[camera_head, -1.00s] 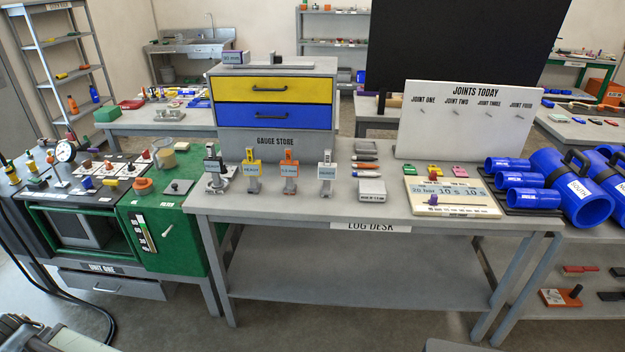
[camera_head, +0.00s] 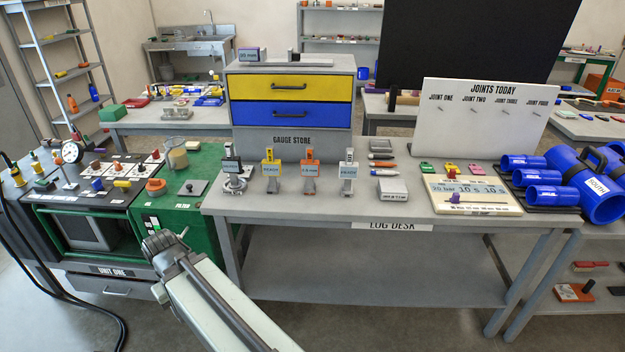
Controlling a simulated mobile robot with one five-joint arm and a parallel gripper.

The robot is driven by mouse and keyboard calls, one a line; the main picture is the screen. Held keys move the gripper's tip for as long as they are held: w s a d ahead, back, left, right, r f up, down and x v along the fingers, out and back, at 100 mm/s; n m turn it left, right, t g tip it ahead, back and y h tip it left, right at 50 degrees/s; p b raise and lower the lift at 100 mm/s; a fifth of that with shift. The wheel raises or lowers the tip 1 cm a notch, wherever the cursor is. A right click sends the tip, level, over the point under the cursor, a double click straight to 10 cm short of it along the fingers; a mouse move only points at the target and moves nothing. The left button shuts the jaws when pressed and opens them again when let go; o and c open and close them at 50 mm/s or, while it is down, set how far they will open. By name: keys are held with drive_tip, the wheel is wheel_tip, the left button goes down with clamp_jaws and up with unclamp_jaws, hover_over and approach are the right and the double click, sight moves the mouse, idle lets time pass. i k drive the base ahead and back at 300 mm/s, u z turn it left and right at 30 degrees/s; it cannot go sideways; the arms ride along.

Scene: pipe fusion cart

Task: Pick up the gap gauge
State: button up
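No thing in view is legibly marked as the gap gauge. Several small stands with tags are on the log desk (camera_head: 300,206): a dark one (camera_head: 230,180) at the left, a yellow one (camera_head: 271,172), an orange one (camera_head: 310,172) whose tag seems to read 1.0 mm, and a grey one (camera_head: 348,172). A long flat grey piece with a 20 mm label (camera_head: 252,54) lies on the gauge store cabinet (camera_head: 290,138). My gripper (camera_head: 165,240) is at the lower left, before the green unit and apart from the stands. Its fingers are too unclear to tell their opening.
The green unit (camera_head: 205,165) stands left of the desk, with a beaker (camera_head: 177,155) and an orange ring (camera_head: 156,186) on top. A board (camera_head: 480,115), a grey box (camera_head: 392,188) and blue pipes (camera_head: 600,190) are to the right. The desk's front strip is mostly clear.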

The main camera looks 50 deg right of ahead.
sight(310, 167)
drive_tip(key=z, duration=0.1)
drive_tip(key=i, duration=1)
drive_tip(key=u, duration=0.1)
